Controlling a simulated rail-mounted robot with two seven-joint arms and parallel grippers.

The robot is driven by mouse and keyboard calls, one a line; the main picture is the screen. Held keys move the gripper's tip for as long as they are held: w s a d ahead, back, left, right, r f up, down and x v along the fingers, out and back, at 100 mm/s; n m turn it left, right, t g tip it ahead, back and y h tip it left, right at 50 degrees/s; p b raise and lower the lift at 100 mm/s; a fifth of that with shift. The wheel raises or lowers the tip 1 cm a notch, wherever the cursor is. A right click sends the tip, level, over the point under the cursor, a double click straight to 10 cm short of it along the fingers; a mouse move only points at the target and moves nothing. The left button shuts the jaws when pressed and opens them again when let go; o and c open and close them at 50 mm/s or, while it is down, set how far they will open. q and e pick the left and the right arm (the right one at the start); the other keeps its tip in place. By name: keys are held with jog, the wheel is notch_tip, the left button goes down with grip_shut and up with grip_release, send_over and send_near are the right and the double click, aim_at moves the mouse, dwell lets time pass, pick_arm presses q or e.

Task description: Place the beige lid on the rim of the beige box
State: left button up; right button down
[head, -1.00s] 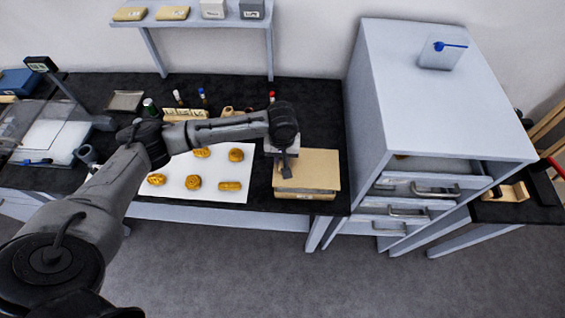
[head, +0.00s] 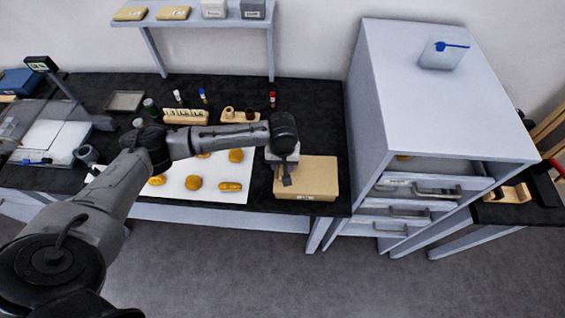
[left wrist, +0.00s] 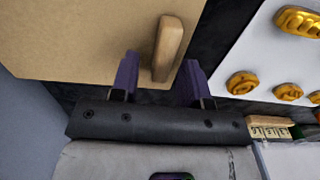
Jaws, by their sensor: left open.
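The beige lid (head: 314,174) lies flat on top of the beige box (head: 306,196), near the front right of the black bench. Its edges look in line with the box walls, with no clear gap in the head view. In the left wrist view the lid (left wrist: 75,35) fills the upper left and carries a wooden handle (left wrist: 168,48). My left gripper (head: 287,181) is over the left part of the lid. Its two purple fingers (left wrist: 160,72) are apart, with the handle's near end between them. The box is hidden under the lid in the wrist view. My right gripper is not in view.
A white sheet (head: 215,190) with several gold pieces lies left of the box. A small rack (head: 185,116) and vials stand behind. A tall grey cabinet (head: 440,100) with partly open drawers stands close on the right.

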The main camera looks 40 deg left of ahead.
pick_arm(q)
notch_tip(320, 180, up, 12)
jog(key=p, duration=0.1)
jog(key=shift+p, duration=0.35)
jog(key=s+d+f+m, duration=0.1)
jog(key=d+f, duration=0.1)
jog(key=s+d+f+m, duration=0.1)
jog(key=s+d+f, duration=0.1)
jog(key=s+d+f+m+h, duration=0.1)
jog(key=d+f+m, duration=0.1)
jog(key=d, duration=0.1)
jog(key=shift+s+d+f+t, duration=0.1)
jog(key=shift+s+t, duration=0.2)
jog(key=s+d+f+m+t+h, duration=0.1)
jog(key=s+d+f+m, duration=0.2)
jog(key=s+d+f, duration=0.3)
jog(key=s+a+m+t+y, duration=0.1)
jog(key=s+a, duration=0.3)
jog(key=s, duration=1.2)
jog(key=shift+s+a+f+m+t+y, duration=0.2)
jog(key=shift+s+m+t+y, duration=0.25)
jog(key=shift+m, duration=0.35)
jog(key=shift+r, duration=0.1)
